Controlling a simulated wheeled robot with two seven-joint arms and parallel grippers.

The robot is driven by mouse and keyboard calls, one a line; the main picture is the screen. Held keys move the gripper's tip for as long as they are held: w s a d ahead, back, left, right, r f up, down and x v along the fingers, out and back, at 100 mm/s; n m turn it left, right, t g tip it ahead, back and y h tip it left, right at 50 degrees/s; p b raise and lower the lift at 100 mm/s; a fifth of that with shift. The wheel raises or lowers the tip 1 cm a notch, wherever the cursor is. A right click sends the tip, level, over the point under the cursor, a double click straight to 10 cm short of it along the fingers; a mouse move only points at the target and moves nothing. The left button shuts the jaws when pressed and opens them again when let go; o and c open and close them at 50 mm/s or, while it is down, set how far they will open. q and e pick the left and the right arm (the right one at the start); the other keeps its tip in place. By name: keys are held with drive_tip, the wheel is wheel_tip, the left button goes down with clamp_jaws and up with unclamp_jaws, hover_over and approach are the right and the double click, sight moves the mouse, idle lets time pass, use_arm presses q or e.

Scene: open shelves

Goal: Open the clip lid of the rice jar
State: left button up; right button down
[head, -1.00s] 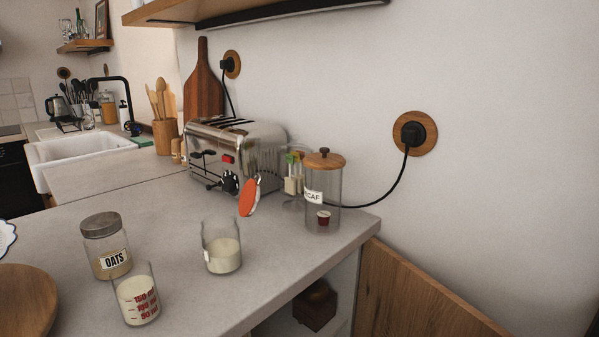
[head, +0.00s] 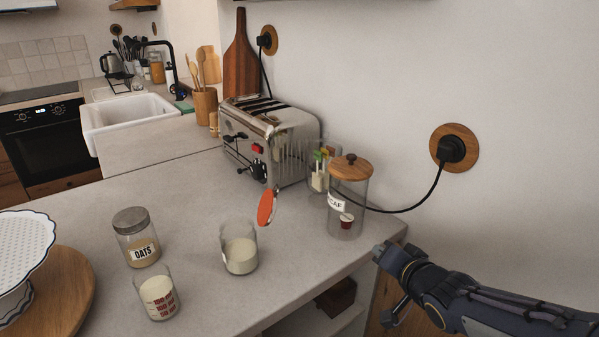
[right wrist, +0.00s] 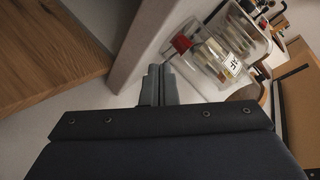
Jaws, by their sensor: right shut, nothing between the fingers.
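The rice jar (head: 240,257) is a clear glass jar with white contents, standing upright near the middle of the counter. Its round orange-red lid (head: 267,207) is tilted up nearly on edge at the jar's back right, leaving the mouth uncovered. I cannot make out the hinge or clip clearly. My right gripper (head: 379,250) is at the counter's right corner, well to the right of the rice jar and in front of the decaf jar. Its fingers show together and empty in the right wrist view (right wrist: 159,84). My left gripper is out of view.
The wooden-lidded decaf jar (head: 348,205) stands near the right edge, close to my right gripper. An oats jar (head: 137,240) and a measuring glass (head: 157,295) stand left of the rice jar. A toaster (head: 270,140) is behind. Some counter in front is clear.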

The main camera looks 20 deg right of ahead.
sight(269, 205)
drive_tip(key=a+r+m+t+y+p, duration=0.25)
drive_tip(key=a+r+y+p, duration=0.35)
drive_tip(key=r+y+p, duration=0.6)
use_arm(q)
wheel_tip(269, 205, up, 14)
use_arm(e)
drive_tip(key=w+a+r+y, duration=0.1)
drive_tip(key=w+a, duration=0.6)
drive_tip(key=a, duration=0.3)
drive_tip(key=shift+w+a+r+g, duration=0.25)
drive_tip(key=shift+w+a+g, duration=0.1)
drive_tip(key=shift+g, duration=0.1)
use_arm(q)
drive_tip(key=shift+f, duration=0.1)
use_arm(e)
drive_tip(key=shift+s, duration=0.1)
